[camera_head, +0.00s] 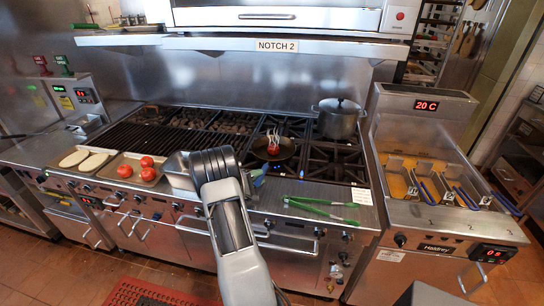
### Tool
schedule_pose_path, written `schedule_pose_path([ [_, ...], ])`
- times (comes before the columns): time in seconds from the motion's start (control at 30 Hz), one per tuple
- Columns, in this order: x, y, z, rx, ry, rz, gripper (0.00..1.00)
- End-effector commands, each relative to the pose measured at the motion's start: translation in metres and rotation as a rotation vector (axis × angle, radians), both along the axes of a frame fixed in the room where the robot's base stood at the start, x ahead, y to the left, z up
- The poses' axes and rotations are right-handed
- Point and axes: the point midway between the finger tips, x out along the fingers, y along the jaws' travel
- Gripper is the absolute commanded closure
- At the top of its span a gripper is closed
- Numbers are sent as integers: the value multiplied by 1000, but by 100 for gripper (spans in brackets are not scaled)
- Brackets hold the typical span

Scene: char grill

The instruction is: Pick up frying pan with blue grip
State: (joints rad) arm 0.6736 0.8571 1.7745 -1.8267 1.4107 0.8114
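A dark frying pan (282,158) sits on the burner grates in the middle of the range, with red and pale food in it. Its blue grip (261,179) points toward the front edge, just right of my arm. Nothing held is visible.
Green tongs (320,207) lie on the steel front ledge, right of the blue grip. A lidded pot (338,118) stands behind right. Trays with tomatoes (147,174) and pale pieces (85,160) lie left. A fryer with blue-handled baskets (430,187) stands right. A shelf overhangs the range.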

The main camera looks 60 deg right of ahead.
Motion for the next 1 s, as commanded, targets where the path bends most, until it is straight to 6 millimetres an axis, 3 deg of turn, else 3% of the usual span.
schedule_pose_path([
  [0.3, 0, 0, 0, 0, 0, 0, 100],
  [1.0, 1, -1, 7, -8, -5, -1, 100],
])
